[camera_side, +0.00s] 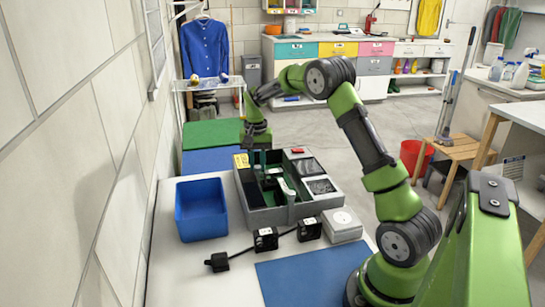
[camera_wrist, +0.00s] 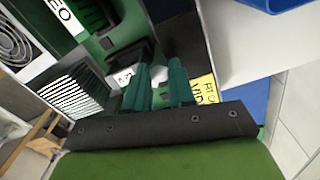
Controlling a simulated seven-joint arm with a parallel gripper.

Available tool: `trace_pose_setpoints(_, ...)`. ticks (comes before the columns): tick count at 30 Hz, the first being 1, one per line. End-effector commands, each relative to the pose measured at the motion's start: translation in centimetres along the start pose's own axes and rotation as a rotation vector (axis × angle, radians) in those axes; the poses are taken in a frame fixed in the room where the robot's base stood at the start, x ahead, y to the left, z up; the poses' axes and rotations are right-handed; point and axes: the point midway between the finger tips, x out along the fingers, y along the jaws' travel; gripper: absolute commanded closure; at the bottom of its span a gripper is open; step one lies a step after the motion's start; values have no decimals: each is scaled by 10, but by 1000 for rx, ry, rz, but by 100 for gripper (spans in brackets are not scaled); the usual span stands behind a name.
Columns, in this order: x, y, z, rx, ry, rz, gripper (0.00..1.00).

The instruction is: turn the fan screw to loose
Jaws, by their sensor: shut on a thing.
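A grey open case (camera_side: 246,203) with a green board inside stands on the white bench in the side view. A round fan (camera_wrist: 14,45) shows at the left edge of the wrist view, well left of my fingers. My gripper (camera_side: 257,160) points down into the far left part of the case. In the wrist view its two teal fingers (camera_wrist: 160,76) are close together, shut on a small pale part between them, mostly hidden. I cannot make out a fan screw, nor tell whether this part is one. A yellow label (camera_wrist: 204,89) lies right of the fingers.
A blue bin (camera_side: 202,210) stands left of the case. Black blocks with a cable (camera_side: 266,239) and a white box (camera_side: 342,225) sit in front. A blue mat (camera_side: 305,278) lies at the bench front. Green and blue mats (camera_side: 213,134) lie behind.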

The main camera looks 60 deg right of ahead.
Motion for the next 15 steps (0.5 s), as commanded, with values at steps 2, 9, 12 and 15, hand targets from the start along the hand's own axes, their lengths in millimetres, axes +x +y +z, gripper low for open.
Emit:
trace_pose_setpoints(2,-1,0,0,-70,2,-1,100)
trace_pose_setpoints(9,-2,0,0,-295,5,-2,100)
trace_pose_setpoints(12,-2,0,0,-384,6,-2,100)
trace_pose_setpoints(15,-2,0,0,-465,8,-2,100)
